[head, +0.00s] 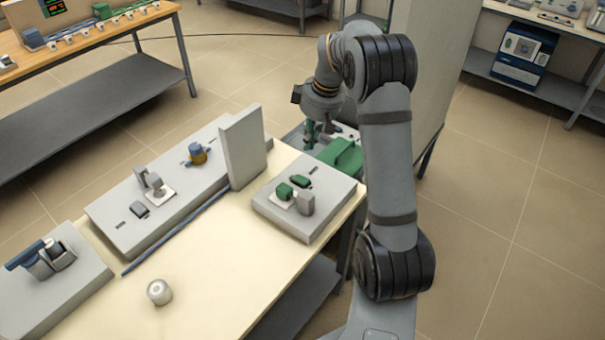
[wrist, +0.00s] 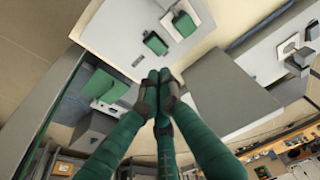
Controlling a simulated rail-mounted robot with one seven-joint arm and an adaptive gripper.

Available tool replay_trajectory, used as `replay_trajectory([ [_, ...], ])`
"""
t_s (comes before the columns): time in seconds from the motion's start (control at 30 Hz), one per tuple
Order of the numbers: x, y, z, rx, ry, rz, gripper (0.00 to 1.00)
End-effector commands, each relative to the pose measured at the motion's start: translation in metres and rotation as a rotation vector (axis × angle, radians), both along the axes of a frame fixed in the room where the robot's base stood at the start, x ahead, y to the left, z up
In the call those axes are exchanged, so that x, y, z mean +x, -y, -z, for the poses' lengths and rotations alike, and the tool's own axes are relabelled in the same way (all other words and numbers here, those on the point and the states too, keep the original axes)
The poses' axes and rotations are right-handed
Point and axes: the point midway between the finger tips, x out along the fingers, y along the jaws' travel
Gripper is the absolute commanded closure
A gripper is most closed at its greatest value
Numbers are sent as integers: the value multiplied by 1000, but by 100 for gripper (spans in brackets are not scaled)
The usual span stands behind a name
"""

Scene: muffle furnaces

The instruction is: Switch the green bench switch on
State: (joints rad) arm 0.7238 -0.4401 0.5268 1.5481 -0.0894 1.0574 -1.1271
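A grey panel box (head: 270,208) sits at the right end of the cream bench. On it are a small green rocker-like switch (head: 300,181) in a dark frame and a green block (head: 284,191) on a white plate. In the wrist view the rocker (wrist: 155,43) lies just beyond my fingertips in the picture, with the green block (wrist: 185,24) farther up. Whether the rocker is on or off cannot be told. My gripper (head: 312,130) is behind the panel in the head view, apart from it. Its green fingers (wrist: 158,78) are together at the tips, with nothing between them.
An upright grey slab (head: 242,147) stands left of the panel. A long grey panel (head: 120,205) with a grey lever and a blue-orange knob lies farther left. A green item (head: 341,154) is beyond the panel. A round silver piece (head: 159,291) stands on otherwise clear bench top.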

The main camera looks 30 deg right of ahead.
Motion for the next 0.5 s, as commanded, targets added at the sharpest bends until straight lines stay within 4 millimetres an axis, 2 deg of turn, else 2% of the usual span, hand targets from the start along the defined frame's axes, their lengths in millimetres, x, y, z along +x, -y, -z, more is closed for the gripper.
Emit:
replay_trajectory([
  [0.17,3,-2,19,1,-6,-2,100],
  [0.5,16,-9,86,2,-7,0,100],
])
